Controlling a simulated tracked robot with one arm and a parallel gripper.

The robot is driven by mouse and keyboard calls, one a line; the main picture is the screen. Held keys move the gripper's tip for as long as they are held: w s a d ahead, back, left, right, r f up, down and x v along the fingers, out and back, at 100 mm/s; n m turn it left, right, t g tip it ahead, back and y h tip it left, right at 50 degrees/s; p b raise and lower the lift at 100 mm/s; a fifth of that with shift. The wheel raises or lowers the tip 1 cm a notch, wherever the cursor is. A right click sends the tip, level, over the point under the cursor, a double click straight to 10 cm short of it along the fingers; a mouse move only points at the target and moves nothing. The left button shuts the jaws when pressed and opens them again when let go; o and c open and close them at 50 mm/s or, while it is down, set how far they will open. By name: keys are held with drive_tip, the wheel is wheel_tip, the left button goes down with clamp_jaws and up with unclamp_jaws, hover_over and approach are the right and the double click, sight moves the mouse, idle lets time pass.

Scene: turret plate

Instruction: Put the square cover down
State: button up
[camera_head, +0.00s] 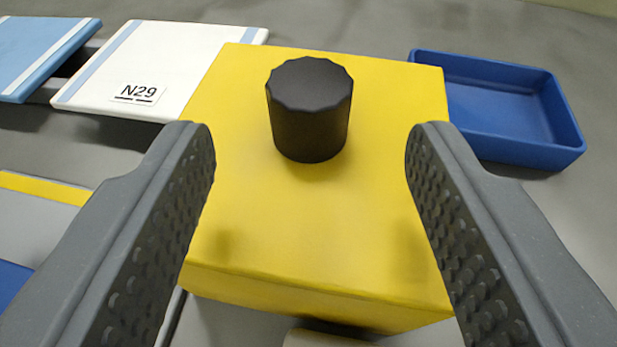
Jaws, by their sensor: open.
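The square cover (320,230) is a yellow block with a flat top, in the middle of the view. A black ridged knob (310,110) stands upright on its top, toward the far side. My gripper (312,140) is open, with one grey textured finger on each side of the knob and a wide gap between each finger and the knob. The fingers reach over the cover's left and right edges in the picture. What lies under the cover is mostly hidden; a small pale piece (325,339) shows below its near edge.
A white plate marked N29 (160,65) lies at the back left, beside a light blue plate (35,50). An empty blue tray (500,105) stands at the right. A yellow-striped grey panel (40,215) is at the left. Grey floor shows between them.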

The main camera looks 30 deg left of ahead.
drive_tip(key=shift+v, duration=2.95)
drive_tip(key=shift+r, duration=0.1)
